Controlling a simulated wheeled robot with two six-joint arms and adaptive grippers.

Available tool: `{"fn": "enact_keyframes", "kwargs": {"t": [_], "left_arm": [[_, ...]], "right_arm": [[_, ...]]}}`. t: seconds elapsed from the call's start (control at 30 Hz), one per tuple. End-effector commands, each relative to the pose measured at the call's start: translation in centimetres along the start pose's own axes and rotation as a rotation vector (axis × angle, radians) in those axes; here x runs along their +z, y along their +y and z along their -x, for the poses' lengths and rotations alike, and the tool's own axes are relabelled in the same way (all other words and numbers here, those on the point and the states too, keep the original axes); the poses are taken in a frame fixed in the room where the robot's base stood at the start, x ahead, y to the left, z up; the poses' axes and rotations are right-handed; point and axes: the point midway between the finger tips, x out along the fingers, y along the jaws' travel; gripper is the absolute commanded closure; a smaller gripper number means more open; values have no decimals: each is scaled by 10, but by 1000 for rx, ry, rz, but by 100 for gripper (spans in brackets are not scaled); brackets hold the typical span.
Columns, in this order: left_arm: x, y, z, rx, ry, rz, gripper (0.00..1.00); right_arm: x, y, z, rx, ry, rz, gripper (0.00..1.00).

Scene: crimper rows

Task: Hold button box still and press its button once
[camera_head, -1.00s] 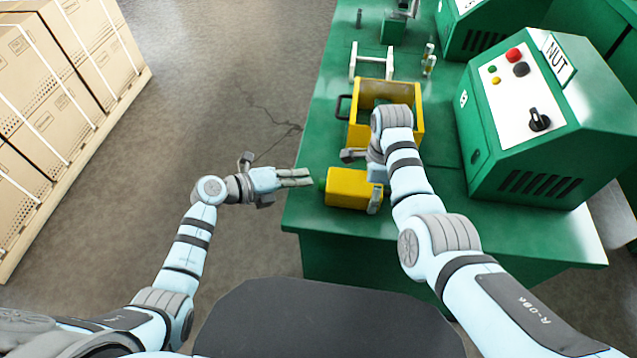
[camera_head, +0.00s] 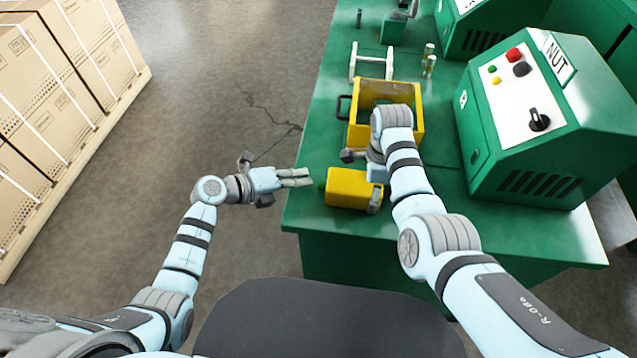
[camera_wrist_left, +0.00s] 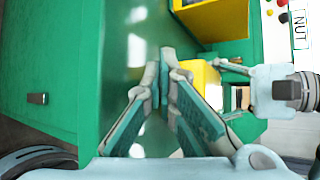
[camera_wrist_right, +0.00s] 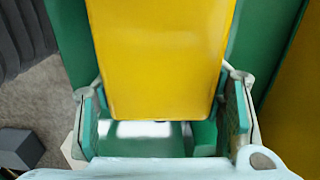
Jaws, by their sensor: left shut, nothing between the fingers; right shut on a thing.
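The yellow button box (camera_head: 350,187) lies near the left front corner of the green table. It also fills the upper middle of the right wrist view (camera_wrist_right: 160,60). My right gripper (camera_head: 376,196) is shut on the box, with a finger along each side of it in the right wrist view. My left gripper (camera_head: 311,177) is shut and empty, its fingertips just left of the box's left end with a small gap. In the left wrist view the box (camera_wrist_left: 205,82) is partly hidden behind the left fingers. The button cannot be made out clearly.
A yellow open bin (camera_head: 418,125) with a black handle stands behind the box. A green machine (camera_head: 520,160) labelled NUT is on the right. A grey-white frame (camera_head: 371,62) and small cylinders are farther back. Strapped cartons (camera_head: 60,90) stand on the floor at left.

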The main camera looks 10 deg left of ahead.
Motion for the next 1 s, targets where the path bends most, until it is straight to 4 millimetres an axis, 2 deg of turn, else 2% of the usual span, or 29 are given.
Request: {"fn": "enact_keyframes", "kwargs": {"t": [1.0], "left_arm": [[-6,-6,-8,0,0,0,100]], "right_arm": [[0,0,-1,2,0,0,71]]}}
